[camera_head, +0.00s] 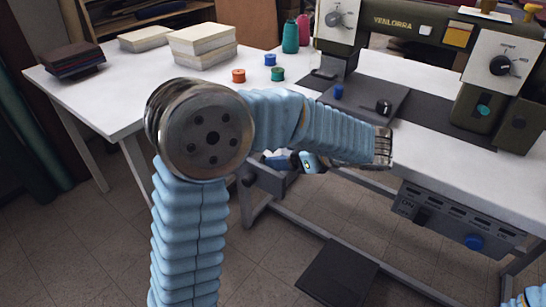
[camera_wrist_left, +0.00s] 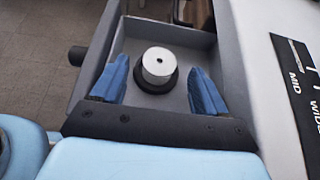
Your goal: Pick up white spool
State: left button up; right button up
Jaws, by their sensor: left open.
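The white spool (camera_wrist_left: 157,62) shows in the left wrist view, standing upright with a dark round base or ring (camera_wrist_left: 156,81) around its lower part. It sits inside a grey open drawer (camera_wrist_left: 186,38). My left gripper (camera_wrist_left: 158,87) is open, with one blue finger on each side of the spool and gaps between. In the head view, part of my left gripper (camera_head: 281,161) shows small beneath my forearm at the grey drawer (camera_head: 265,180). The spool is hidden there. My right gripper does not show.
The drawer walls stand close around the fingers, with a dark knob (camera_wrist_left: 77,56) outside. The white table (camera_head: 130,95) holds coloured spools (camera_head: 239,76), pale stacked blocks (camera_head: 203,46) and a dark cloth stack (camera_head: 73,60). A sewing machine (camera_head: 435,45) stands at right.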

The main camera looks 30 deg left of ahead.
pick_arm(q)
jog(key=x, duration=0.2)
jog(key=shift+a+f, duration=0.1)
jog(key=shift+a, duration=0.2)
jog(key=c, duration=1.1)
jog(key=shift+c, duration=0.2)
